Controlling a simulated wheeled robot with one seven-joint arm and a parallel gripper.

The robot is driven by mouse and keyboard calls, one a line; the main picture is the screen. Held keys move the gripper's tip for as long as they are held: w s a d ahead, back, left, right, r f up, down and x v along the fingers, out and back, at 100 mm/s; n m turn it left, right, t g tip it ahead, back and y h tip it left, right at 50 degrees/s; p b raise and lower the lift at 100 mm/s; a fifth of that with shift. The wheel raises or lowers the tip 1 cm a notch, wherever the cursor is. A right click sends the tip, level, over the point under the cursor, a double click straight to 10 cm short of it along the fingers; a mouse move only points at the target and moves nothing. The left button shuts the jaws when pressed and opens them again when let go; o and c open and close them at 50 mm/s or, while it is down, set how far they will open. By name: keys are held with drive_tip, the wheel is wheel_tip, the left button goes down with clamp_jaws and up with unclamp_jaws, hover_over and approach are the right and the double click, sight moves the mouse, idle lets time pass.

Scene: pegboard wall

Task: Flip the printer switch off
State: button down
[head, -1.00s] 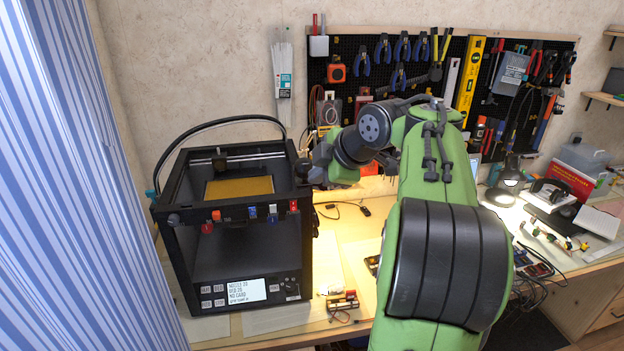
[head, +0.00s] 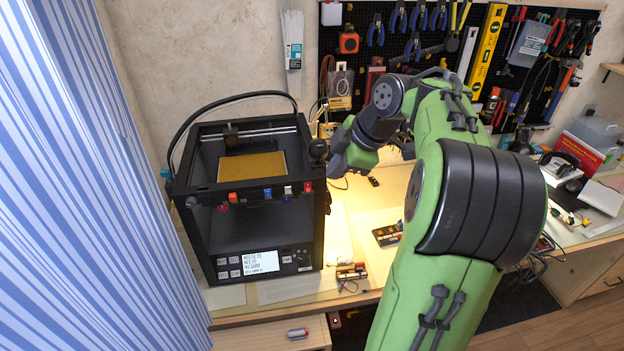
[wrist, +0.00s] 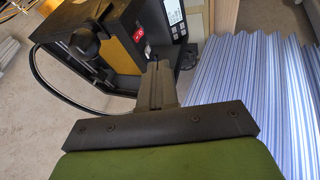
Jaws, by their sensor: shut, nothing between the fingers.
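The printer (head: 312,225) is a black open-frame 3D printer on the bench at left, with an orange-yellow bed and a lit screen (head: 260,262) low on its front. Small red, blue, white and orange pieces sit along its front beam. In the wrist view the printer (wrist: 120,75) is turned, and a red piece (wrist: 138,35) shows on it beyond the fingers. I cannot tell which part is the power switch. My gripper (wrist: 156,66) is shut and empty, close to the printer. In the head view my arm's end is beside the printer's upper right; the fingertips are not clear there.
A blue-striped curtain (head: 95,180) hangs left of the printer. A black cable (head: 215,105) arches over the printer's top. A tool-covered pegboard (head: 430,70) is behind my arm. Small parts (head: 350,271) lie on the bench right of the printer. An open drawer (head: 265,338) is below.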

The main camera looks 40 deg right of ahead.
drive_tip(key=b, duration=0.2)
approach(308, 187)
drive_tip(key=a+f, duration=0.3)
drive_tip(key=f, duration=0.2)
drive_tip(key=shift+w+d+f+p, duration=0.15)
drive_tip(key=shift+w+d+f, duration=0.15)
drive_tip(key=shift+w, duration=0.3)
drive_tip(key=shift+w+d+f+p, duration=0.15)
drive_tip(key=shift+w+d+f, duration=0.2)
drive_tip(key=shift+w, duration=0.25)
